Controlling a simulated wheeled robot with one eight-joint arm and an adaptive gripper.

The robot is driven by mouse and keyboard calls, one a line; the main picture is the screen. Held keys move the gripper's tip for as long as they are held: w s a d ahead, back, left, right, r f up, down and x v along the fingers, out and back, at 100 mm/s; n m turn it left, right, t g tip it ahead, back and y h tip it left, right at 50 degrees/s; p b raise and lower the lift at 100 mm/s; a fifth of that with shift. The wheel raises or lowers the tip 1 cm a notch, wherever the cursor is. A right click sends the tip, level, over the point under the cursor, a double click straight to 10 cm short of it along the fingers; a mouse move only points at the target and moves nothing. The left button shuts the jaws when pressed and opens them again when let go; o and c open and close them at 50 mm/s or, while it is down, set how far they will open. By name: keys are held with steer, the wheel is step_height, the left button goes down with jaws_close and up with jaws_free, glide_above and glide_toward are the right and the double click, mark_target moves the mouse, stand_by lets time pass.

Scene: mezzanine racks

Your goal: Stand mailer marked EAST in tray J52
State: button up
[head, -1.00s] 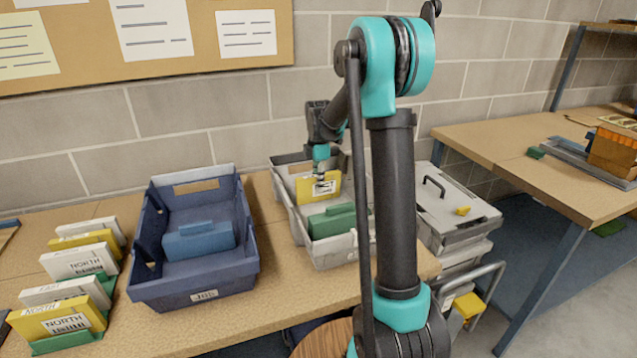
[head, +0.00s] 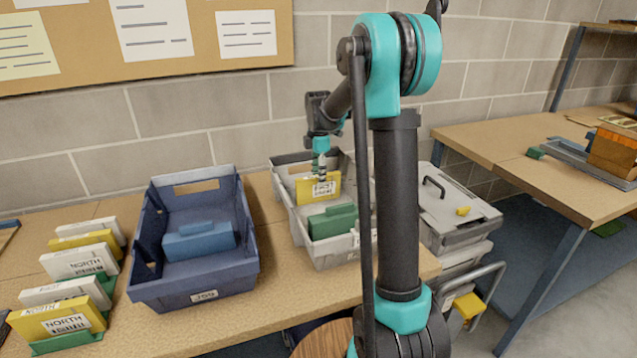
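The yellow mailer (head: 305,190) stands upright in the back part of the grey tray (head: 331,261). Its white label faces me; the small print looks like EAST but is hard to read. My gripper (head: 321,177) is just above and in front of the mailer's top edge, with its fingertips overlapping the upper part in the picture. Its finger gap is too small to make out. The grey tray's front label is mostly hidden behind my arm, so I cannot read J52 there.
A green divider (head: 333,223) stands in front of the mailer in the grey tray. A blue tray (head: 190,290) with a blue divider (head: 199,241) is to the left. Several white and yellow mailers (head: 65,318) stand at the far left. A lidded grey box (head: 455,215) is at right.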

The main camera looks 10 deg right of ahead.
step_height(320, 180, up, 9)
steer(key=shift+r, duration=0.15)
stand_by(0.4)
